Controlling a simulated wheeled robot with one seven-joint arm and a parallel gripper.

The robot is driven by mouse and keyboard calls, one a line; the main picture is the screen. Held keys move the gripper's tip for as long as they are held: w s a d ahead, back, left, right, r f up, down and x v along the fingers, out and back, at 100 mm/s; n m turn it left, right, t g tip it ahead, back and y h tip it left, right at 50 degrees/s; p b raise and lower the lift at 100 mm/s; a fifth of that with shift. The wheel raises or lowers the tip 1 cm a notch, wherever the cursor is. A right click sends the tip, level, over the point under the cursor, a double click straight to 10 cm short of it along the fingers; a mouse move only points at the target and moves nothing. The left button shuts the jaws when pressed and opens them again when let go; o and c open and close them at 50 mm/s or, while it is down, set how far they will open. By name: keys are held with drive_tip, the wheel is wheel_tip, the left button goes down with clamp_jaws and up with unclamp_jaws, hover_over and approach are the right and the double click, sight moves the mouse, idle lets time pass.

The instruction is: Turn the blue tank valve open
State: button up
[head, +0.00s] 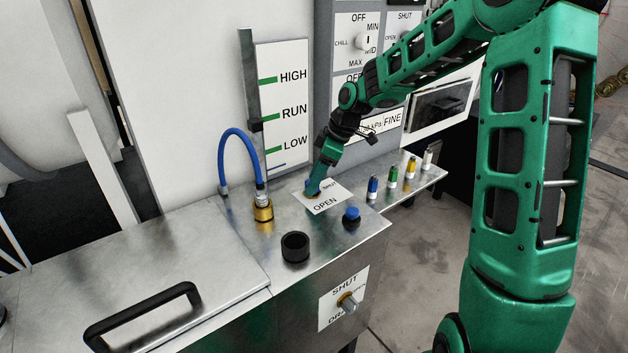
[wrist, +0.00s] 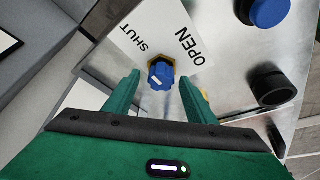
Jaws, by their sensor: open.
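The blue tank valve (wrist: 161,75) is a small ribbed blue knob with a white mark on a brass-coloured base. It sits at the edge of a white plate (wrist: 168,42) lettered SHUT and OPEN. My gripper (wrist: 159,77) is open, and in the wrist view the valve shows between its two green fingertips. I cannot tell whether either finger touches it. In the head view my gripper (head: 313,187) points down over the label plate (head: 327,200) on the metal bench top and mostly hides the valve. I cannot read the valve's exact angle.
A blue knob (head: 352,214) and a black round socket (head: 295,246) stand nearby on the bench. A brass fitting (head: 263,209) with a blue hose (head: 228,140) stands to the left. Several coloured bottles (head: 392,178) line the right shelf. A drain valve (head: 347,301) is on the front.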

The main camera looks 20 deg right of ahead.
drive_tip(key=shift+f, duration=0.15)
drive_tip(key=shift+c, duration=0.6)
drive_tip(key=c, duration=0.9)
drive_tip(key=shift+m, duration=0.4)
drive_tip(key=m+t+h, duration=0.1)
drive_tip(key=m, duration=0.2)
drive_tip(key=shift+a+m+t, duration=0.1)
drive_tip(key=shift+m+t, duration=0.2)
drive_tip(key=shift+m, duration=0.1)
drive_tip(key=m, duration=0.2)
drive_tip(key=m+h, duration=0.1)
drive_tip(key=m, duration=0.1)
drive_tip(key=shift+a+t+h, duration=0.15)
drive_tip(key=shift+t+h, duration=0.15)
drive_tip(key=shift+t, duration=0.1)
drive_tip(key=m+h, duration=0.1)
drive_tip(key=m, duration=0.4)
drive_tip(key=shift+a+h, duration=0.15)
drive_tip(key=shift+h, duration=0.25)
drive_tip(key=shift+a+r+m+h, duration=0.1)
drive_tip(key=shift+m+h, duration=0.3)
drive_tip(key=shift+m, duration=0.7)
drive_tip(key=shift+a+r+m+h, duration=0.1)
drive_tip(key=shift+m+h, duration=0.3)
drive_tip(key=shift+m, duration=0.7)
